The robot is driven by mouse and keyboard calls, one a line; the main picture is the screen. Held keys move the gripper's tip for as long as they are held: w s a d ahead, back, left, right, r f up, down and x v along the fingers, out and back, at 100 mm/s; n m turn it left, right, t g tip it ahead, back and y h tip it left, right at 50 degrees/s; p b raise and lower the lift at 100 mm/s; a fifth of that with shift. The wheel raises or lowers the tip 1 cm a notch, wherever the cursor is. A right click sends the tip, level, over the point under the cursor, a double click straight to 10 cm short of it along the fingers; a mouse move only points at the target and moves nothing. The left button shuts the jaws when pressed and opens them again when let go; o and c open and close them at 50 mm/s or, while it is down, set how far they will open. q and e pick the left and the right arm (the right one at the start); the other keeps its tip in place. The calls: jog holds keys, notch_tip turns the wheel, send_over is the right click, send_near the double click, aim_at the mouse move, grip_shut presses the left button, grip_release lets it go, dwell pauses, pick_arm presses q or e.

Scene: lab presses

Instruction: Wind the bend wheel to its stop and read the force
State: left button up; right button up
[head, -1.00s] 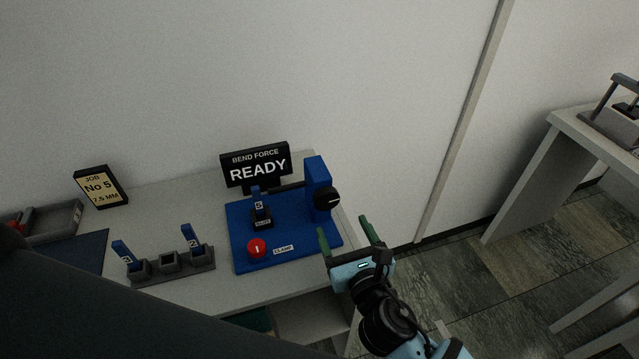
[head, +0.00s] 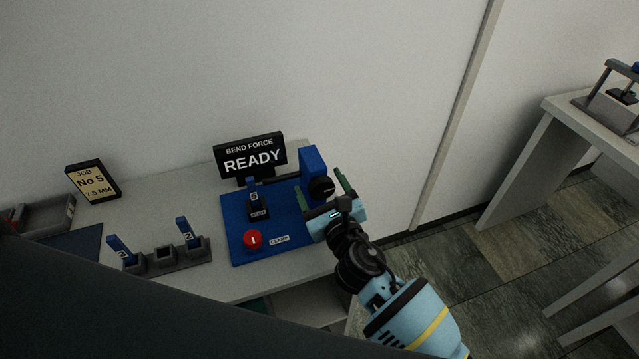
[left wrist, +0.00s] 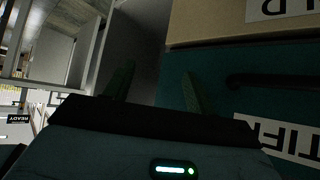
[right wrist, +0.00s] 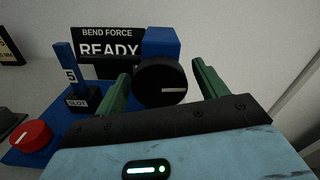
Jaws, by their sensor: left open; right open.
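The black bend wheel (head: 321,187) with a white mark sits on the front of a blue upright block (head: 313,163) on the blue press base (head: 240,241). My right gripper (head: 325,195) is open, with its green fingers close to the wheel. In the right wrist view the wheel (right wrist: 160,81) shows between the two fingers (right wrist: 160,88); I cannot tell whether they touch it. The force display (head: 251,155) reads "BEND FORCE READY". A blue strip marked 5 (head: 253,196) stands upright in the slot. My left gripper (left wrist: 158,95) is open and empty, away from the press.
A red knob (head: 252,238) labelled CLAMP is at the base's front. A grey rack (head: 165,258) with two blue strips stands to the left. A job card (head: 92,182) reads "No 5, 7.5 MM". A second table (head: 560,107) stands at right, with bare floor between.

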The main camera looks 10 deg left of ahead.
aim_at(323, 193)
jog(key=shift+w+a, duration=0.25)
jog(key=shift+w, duration=0.15)
jog(key=c, duration=1)
jog(key=shift+m, duration=2.9)
jog(key=o, duration=1)
jog(key=shift+s, duration=0.1)
jog(key=shift+v, duration=3.85)
